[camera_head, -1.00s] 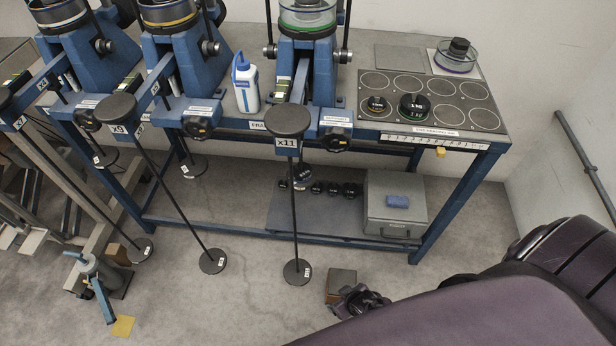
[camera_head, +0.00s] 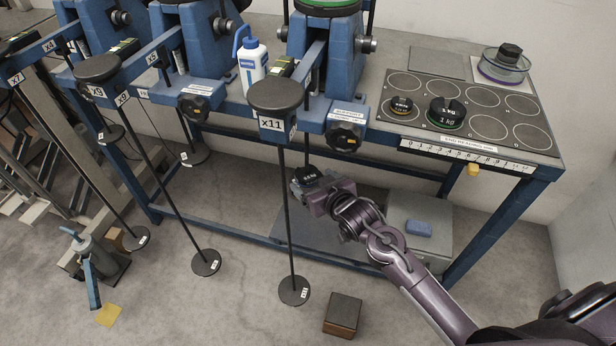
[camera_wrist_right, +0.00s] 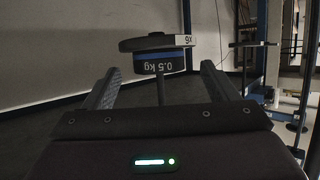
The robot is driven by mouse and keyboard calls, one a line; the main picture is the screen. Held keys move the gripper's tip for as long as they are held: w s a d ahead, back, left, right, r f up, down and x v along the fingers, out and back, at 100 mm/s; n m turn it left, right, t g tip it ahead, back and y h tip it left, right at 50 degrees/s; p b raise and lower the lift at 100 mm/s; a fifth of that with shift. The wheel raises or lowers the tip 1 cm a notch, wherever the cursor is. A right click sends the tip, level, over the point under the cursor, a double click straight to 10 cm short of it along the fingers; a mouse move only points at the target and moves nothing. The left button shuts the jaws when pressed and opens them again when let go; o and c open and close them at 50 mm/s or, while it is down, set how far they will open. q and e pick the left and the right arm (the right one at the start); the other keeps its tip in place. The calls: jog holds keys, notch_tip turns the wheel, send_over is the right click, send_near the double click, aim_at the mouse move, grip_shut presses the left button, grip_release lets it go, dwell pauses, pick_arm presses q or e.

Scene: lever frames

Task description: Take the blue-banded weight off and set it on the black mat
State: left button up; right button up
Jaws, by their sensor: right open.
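The blue-banded weight (camera_wrist_right: 160,64), marked 0.5 kg, shows upside down in the right wrist view, against a round plate with a rod. It lies beyond and between the fingers of my right gripper (camera_wrist_right: 158,84), which are open and apart from it. In the head view my right gripper (camera_head: 304,184) is below the bench's front edge, beside a dark weight on a rod, partly hidden by the fingers; its band is not clear there. A dark mat (camera_head: 512,130) with circles lies on the bench at the right. My left gripper is not in view.
A long hanger (camera_head: 287,220) under the x11 lever stands just left of my right gripper. A grey case (camera_head: 433,245) is below the bench.

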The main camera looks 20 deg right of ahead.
aim_at(308, 171)
jog(key=x, duration=0.4)
jog(key=shift+w+r, duration=0.2)
jog(key=shift+r, duration=0.05)
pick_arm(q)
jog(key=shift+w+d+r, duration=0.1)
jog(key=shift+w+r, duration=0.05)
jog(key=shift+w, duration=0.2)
pick_arm(e)
jog(key=shift+r, duration=0.1)
jog(key=c, duration=1.2)
jog(key=shift+r, duration=0.55)
notch_tip(308, 171, up, 2)
jog(key=shift+r, duration=0.2)
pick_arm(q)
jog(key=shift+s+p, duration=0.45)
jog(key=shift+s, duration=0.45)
pick_arm(e)
jog(key=s+d, duration=0.1)
jog(key=s, duration=0.8)
jog(key=s+d, duration=0.2)
jog(key=s, duration=0.6)
jog(key=shift+s+d, duration=0.25)
jog(key=shift+s, duration=0.1)
